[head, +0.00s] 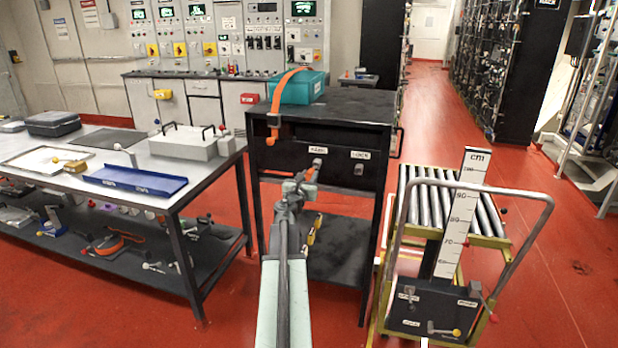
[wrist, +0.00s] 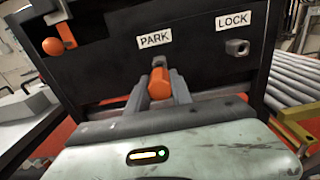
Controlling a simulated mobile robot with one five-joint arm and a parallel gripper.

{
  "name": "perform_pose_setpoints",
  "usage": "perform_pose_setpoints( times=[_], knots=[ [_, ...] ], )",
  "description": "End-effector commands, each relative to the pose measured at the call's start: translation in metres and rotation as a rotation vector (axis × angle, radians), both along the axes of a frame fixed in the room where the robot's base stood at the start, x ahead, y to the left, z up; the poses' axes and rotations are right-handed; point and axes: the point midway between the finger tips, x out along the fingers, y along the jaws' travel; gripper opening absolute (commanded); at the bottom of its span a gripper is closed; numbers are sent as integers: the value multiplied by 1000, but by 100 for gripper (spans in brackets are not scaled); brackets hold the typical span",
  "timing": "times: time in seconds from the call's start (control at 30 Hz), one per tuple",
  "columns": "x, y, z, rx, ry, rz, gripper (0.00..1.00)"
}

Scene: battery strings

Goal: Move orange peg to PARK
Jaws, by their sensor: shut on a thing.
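In the wrist view, my gripper (wrist: 161,88) is shut on the orange peg (wrist: 160,77), whose rounded orange end shows between the fingers. The peg is just below the PARK label (wrist: 154,39), in front of the dark panel. A bit of grey metal fitting shows just above the peg; the rest is hidden behind it and the fingers. I cannot tell whether the peg touches it. The LOCK label (wrist: 233,20) is to the right, with a grey socket (wrist: 237,47) below it. In the head view, my gripper (head: 303,183) is in front of the black cabinet (head: 346,103), below the PARK label (head: 318,149).
An orange strap (head: 275,100) hangs over the cabinet's left front from a teal box (head: 303,87). A workbench (head: 215,178) stands at left. A roller cart (head: 404,255) with a height scale stands at right. Red floor is clear beyond it.

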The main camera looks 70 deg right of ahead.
Motion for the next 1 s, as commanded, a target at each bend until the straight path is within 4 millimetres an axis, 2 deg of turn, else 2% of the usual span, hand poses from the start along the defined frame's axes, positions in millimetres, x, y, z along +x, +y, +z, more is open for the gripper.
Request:
perform_pose_setpoints(
  times=[1.0],
  knots=[
    [3,-25,0,0,0,1,0]
  ],
)
